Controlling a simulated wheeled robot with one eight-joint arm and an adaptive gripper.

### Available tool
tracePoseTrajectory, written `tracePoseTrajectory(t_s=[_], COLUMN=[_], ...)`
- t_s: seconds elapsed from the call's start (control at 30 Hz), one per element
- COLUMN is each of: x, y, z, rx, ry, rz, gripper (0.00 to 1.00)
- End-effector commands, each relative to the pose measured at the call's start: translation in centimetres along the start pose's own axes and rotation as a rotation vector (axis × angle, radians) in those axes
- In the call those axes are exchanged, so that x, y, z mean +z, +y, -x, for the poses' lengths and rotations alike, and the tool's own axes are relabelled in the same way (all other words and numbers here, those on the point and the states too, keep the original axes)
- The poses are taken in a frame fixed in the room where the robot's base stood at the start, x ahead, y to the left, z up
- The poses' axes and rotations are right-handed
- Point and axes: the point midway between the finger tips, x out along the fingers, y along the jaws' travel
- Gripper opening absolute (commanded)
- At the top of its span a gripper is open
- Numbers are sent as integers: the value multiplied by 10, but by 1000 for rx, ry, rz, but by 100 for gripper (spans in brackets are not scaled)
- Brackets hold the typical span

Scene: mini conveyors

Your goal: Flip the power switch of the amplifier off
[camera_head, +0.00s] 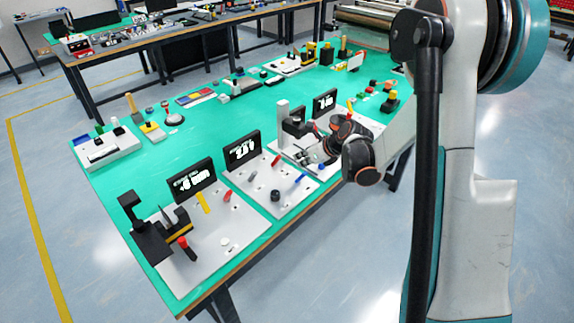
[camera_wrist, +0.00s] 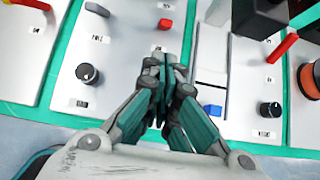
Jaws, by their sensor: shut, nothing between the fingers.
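Several white control panels with dials and switches stand on the green table, and I cannot tell from their blurred labels which is the amplifier. In the wrist view my gripper (camera_wrist: 172,76) is shut and empty, pointing down over a panel (camera_wrist: 130,85). This panel carries a small red switch (camera_wrist: 165,24) above the fingertips and a black knob (camera_wrist: 87,73) to their left. Right of the fingers are a blue switch (camera_wrist: 211,109), another black knob (camera_wrist: 270,109) and a red lever (camera_wrist: 283,47). In the head view my gripper (camera_head: 318,152) is over the right-hand panel, partly hidden by the arm.
Black displays (camera_head: 242,149) stand behind the panels. A black stand (camera_head: 150,238) and a red-topped lever (camera_head: 183,242) are at the near left. A white box (camera_head: 105,148) sits at the table's left edge. The green middle of the table (camera_head: 190,135) has free room.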

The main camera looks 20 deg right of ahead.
Motion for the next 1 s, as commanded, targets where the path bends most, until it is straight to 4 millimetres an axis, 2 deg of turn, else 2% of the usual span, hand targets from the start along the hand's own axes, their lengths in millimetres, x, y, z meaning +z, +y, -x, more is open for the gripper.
tracePoseTrajectory(t_s=[0.2, 0.33, 0.8, 1.0], x=[0, 0, -1, 0], y=[0, 0, 0, 0], z=[0, -8, -83, -98], rx=[0, 0, 0, 0], ry=[0, 1, 1, 1], rz=[2, 3, 4, 3], gripper=[0, 0, 0, 0])
